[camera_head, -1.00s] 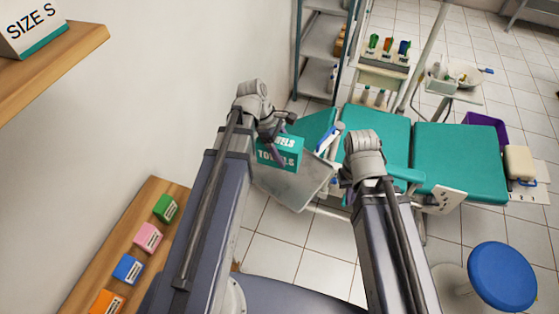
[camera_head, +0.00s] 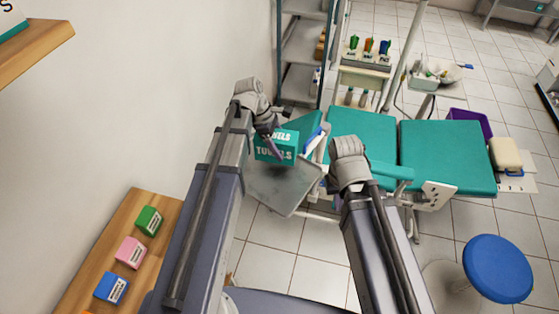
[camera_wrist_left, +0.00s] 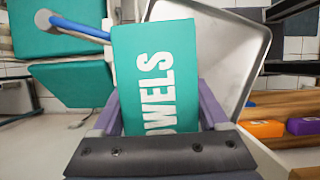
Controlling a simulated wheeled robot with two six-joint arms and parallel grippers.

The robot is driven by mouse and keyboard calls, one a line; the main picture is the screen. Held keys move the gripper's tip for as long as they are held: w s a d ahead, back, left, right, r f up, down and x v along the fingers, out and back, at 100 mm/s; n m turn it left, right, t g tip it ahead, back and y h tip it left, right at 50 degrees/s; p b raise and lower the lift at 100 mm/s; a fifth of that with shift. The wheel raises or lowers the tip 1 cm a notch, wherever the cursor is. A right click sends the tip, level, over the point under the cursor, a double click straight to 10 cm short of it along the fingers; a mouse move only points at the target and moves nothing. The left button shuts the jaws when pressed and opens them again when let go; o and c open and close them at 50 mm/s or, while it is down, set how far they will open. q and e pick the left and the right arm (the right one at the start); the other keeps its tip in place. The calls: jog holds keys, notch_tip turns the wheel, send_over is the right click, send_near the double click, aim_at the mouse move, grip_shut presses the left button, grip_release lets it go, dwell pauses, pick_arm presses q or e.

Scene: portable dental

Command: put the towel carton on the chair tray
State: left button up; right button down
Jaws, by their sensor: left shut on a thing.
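The towel carton (camera_head: 276,152) is a teal box with white lettering. My left gripper (camera_head: 268,142) is shut on it, and the carton shows large between the two fingers in the left wrist view (camera_wrist_left: 157,75). The chair tray (camera_head: 283,190) is a grey metal tray with a raised rim beside the teal dental chair. In the head view the carton overlaps the tray's far part; the tray also shows behind the carton in the left wrist view (camera_wrist_left: 225,50). I cannot tell the height between them. My right arm ends near the chair; its fingers are hidden.
The teal dental chair (camera_head: 362,137) stands right of the tray, with a blue-and-white handled item (camera_head: 314,140) close to the carton. A wooden shelf (camera_head: 85,262) with coloured boxes is at left. A blue stool (camera_head: 498,268) stands at lower right.

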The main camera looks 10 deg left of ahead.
pick_arm(q)
jog(key=shift+f+b, duration=1.9)
jog(key=shift+f, duration=0.2)
jog(key=shift+r, duration=0.15)
jog(key=o, duration=1.4)
jog(key=shift+o, duration=0.2)
